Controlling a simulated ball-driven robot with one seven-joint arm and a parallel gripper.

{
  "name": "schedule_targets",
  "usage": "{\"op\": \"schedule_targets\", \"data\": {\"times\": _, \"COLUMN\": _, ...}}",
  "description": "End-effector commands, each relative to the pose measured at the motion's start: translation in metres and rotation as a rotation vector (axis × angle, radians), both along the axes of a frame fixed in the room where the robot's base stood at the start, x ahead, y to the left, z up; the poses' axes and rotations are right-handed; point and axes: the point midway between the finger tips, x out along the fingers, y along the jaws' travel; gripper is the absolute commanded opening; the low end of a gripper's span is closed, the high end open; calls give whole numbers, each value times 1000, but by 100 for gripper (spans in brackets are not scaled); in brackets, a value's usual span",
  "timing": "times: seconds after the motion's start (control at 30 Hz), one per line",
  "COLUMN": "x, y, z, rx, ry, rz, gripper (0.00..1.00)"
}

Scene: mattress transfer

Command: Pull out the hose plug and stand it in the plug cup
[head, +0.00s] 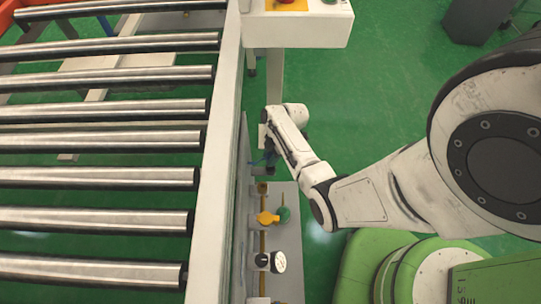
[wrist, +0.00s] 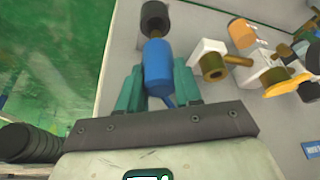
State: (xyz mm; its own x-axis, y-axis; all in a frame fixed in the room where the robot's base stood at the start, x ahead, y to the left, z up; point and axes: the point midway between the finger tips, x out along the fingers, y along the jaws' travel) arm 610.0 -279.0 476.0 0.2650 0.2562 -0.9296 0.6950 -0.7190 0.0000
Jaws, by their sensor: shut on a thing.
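My gripper (wrist: 160,92) has its teal fingers shut on the blue hose plug (wrist: 158,68) in the wrist view. A short brass end shows at the plug's far side, in line with a black round cylinder (wrist: 155,15). I cannot tell whether the brass end is inside, touching or only in front of that cylinder, or whether it is the plug cup. A thin blue hose piece shows between the fingers. An open brass port (wrist: 213,66) in a white block is right of the plug, apart from it. In the head view my arm's end hides most of the gripper and plug.
A grey panel (head: 286,190) carries a yellow valve (head: 267,218), a green knob (head: 284,214) and a dial gauge (head: 279,262). A roller conveyor (head: 105,108) fills the left side. A white control box (head: 298,30) stands beyond. Green floor is open right of it.

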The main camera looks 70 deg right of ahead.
Motion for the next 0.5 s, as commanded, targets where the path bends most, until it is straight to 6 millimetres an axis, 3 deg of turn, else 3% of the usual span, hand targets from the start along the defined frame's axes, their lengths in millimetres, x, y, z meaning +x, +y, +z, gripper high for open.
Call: {"op": "schedule_targets", "data": {"times": 0.5, "x": 0, "y": 0, "z": -12, "rx": 0, "ry": 0, "rz": 0, "gripper": 1}}
